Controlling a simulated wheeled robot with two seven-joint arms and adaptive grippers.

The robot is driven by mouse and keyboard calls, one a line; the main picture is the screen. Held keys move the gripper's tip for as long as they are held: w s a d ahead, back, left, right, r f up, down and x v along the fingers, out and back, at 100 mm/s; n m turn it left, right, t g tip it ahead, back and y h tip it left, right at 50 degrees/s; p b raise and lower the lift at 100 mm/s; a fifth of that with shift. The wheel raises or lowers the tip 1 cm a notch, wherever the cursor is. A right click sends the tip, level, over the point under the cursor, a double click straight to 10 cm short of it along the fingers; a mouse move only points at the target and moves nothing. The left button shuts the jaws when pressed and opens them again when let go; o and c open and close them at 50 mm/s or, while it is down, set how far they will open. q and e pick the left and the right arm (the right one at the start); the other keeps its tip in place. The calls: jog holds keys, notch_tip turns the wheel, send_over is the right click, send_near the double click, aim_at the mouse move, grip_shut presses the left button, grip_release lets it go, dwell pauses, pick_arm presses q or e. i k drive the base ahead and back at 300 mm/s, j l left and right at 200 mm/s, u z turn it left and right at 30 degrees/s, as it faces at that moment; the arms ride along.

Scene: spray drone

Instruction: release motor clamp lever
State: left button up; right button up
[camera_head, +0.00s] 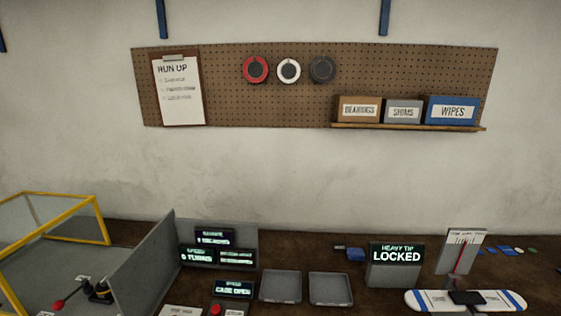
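A lever with a red knob (58,304) reaches out from a black upright part (98,291) at the lower left, beside a grey panel. It looks like the clamp lever; its rod slopes down to the left. Whether the clamp is tight cannot be told, and the bottom edge cuts off the area below. No motor can be made out clearly. Neither of my grippers is in view.
A yellow-framed cage (75,200) stands at left; a display reads CAGE OPEN (233,289). A grey panel (140,262) borders the lever area. Two empty trays (330,303), a LOCKED display (396,254) and a white-blue propeller (500,300) occupy the bench.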

aim_at(71, 294)
jog(key=u, duration=1.7)
